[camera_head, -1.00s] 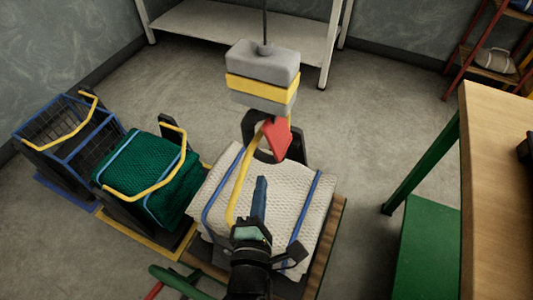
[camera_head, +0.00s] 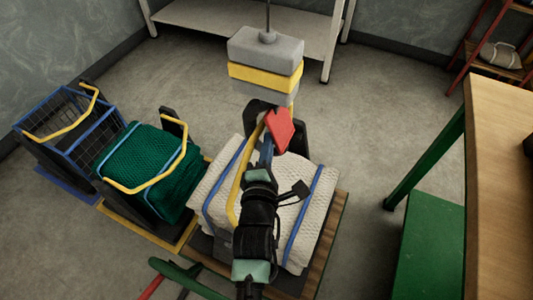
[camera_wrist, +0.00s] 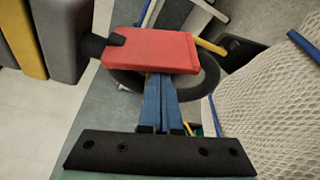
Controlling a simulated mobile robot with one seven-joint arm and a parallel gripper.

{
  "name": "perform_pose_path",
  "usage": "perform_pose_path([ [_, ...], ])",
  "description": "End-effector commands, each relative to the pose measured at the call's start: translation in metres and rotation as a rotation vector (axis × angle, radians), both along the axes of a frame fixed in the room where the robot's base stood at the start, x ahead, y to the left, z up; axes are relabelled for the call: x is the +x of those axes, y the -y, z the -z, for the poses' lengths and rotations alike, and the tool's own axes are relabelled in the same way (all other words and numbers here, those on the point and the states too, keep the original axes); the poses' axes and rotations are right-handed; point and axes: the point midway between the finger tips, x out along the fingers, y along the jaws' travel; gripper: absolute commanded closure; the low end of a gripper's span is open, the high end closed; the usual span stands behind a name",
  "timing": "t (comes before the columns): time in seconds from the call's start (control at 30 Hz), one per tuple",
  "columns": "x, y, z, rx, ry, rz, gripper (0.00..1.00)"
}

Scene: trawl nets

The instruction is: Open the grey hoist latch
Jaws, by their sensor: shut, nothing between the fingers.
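The hoist block (camera_head: 265,48), grey with a yellow band, hangs on a cable above the white net bundle (camera_head: 225,180). Its latch plate (camera_head: 281,130) is red, by a dark ring (camera_head: 297,133) below the block. In the wrist view the red latch (camera_wrist: 150,52) lies across the dark ring (camera_wrist: 208,90). My gripper (camera_head: 266,150) is shut and empty at the latch. Its blue fingers (camera_wrist: 160,78) reach to the latch's near edge, and the tips are hidden by it. I cannot tell whether they touch it. A yellow bar passes by the ring.
A green net bundle (camera_head: 150,160) and a blue-framed wire basket (camera_head: 70,130) with yellow handles stand at the left. A wooden table (camera_head: 500,180) with a green bench (camera_head: 430,250) stands at the right. A white shelf (camera_head: 245,25) is behind, with open floor before it.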

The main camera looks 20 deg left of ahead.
Motion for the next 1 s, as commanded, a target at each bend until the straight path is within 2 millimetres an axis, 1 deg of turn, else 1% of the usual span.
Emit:
perform_pose_path([
  [0.1, 0.0027, -0.0006, 0.0005, 0.000, -0.001, 0.000, 1.00],
  [0.47, 0.0025, -0.0003, -0.0005, -0.004, -0.001, 0.000, 1.00],
  [1.0, 0.0023, 0.0071, -0.0060, -0.120, -0.004, 0.001, 1.00],
])
